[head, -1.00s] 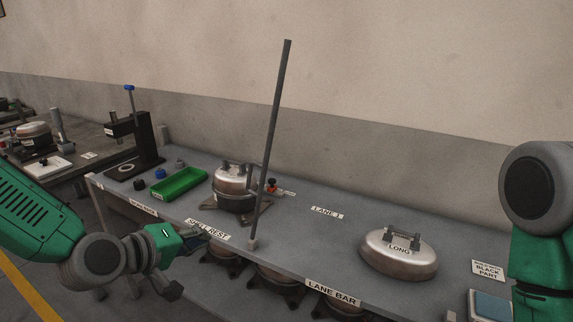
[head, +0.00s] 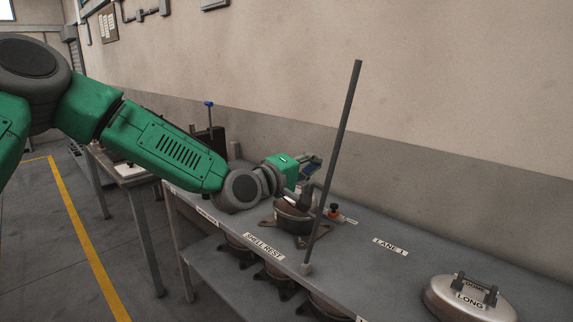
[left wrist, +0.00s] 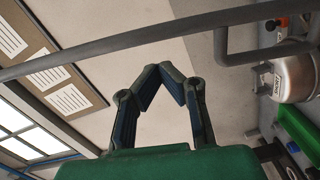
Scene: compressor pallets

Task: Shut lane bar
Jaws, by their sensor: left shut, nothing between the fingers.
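The lane bar, a long thin grey pole (head: 335,155), stands up from a small block at the bench's front edge, tilted slightly in the head view. In the left wrist view the bar (left wrist: 130,42) crosses the upper part, beyond the fingertips. My left gripper (head: 314,162) is shut and empty, just left of the bar at about mid height, above the compressor. Its fingers (left wrist: 168,66) meet at the tips in the left wrist view. I cannot tell whether it touches the bar. My right gripper is out of view.
A compressor (head: 296,222) sits behind the bar's foot, partly hidden by my arm; its silver shell (left wrist: 298,78) shows in the wrist view. A silver shell marked LONG (head: 468,299) sits at right. The bench around the LANE 1 label (head: 390,246) is clear.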

